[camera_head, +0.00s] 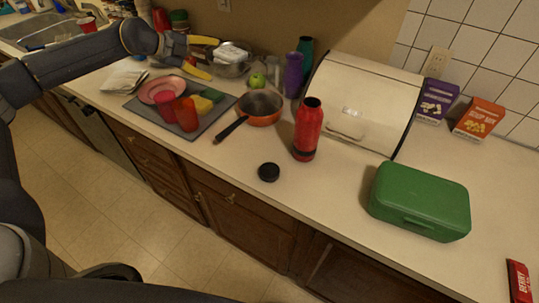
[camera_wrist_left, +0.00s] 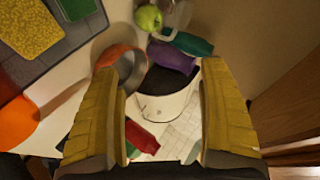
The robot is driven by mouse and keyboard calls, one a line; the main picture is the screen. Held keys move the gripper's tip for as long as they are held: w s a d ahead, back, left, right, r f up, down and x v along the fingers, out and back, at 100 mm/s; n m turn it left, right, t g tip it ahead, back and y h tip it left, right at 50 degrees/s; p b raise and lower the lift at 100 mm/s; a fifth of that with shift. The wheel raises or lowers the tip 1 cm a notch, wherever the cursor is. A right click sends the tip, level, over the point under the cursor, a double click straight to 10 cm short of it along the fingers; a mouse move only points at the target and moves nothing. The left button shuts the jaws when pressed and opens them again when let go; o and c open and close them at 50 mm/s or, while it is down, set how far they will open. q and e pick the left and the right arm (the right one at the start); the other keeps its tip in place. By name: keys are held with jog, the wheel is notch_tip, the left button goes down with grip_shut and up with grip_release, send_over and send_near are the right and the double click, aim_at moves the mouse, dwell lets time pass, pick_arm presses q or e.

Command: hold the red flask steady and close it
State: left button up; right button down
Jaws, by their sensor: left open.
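The red flask (camera_head: 307,132) stands upright on the counter in front of the bread box, with its dark mouth uncovered. A round black cap (camera_head: 268,172) lies on the counter near the front edge, apart from the flask and to its left. My left gripper (camera_head: 214,59) is open and empty, above the back of the counter, well left of the flask. Its two yellow fingers stand wide apart in the left wrist view (camera_wrist_left: 168,65). A red shape low between them there looks like the flask (camera_wrist_left: 140,137), partly hidden. My right gripper is not in view.
A cream bread box (camera_head: 375,88) stands behind the flask, a green lunch box (camera_head: 420,201) to its right. An orange pan (camera_head: 260,108), purple bottle (camera_head: 293,75) and grey mat (camera_head: 154,112) with cups lie left. The counter around the cap is clear.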

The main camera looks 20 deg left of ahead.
pick_arm(q)
jog(key=s+d+m+g, duration=0.3)
jog(key=s+d, duration=0.1)
jog(key=d, duration=0.7)
jog(key=m+g+y, duration=0.6)
jog(key=m+y, duration=0.1)
jog(key=m, duration=0.1)
send_over(269, 171)
jog(key=shift+w+f, duration=0.1)
jog(key=shift+f, duration=0.15)
notch_tip(269, 171, down, 12)
jog(key=shift+f, duration=0.15)
jog(key=shift+f, duration=2.6)
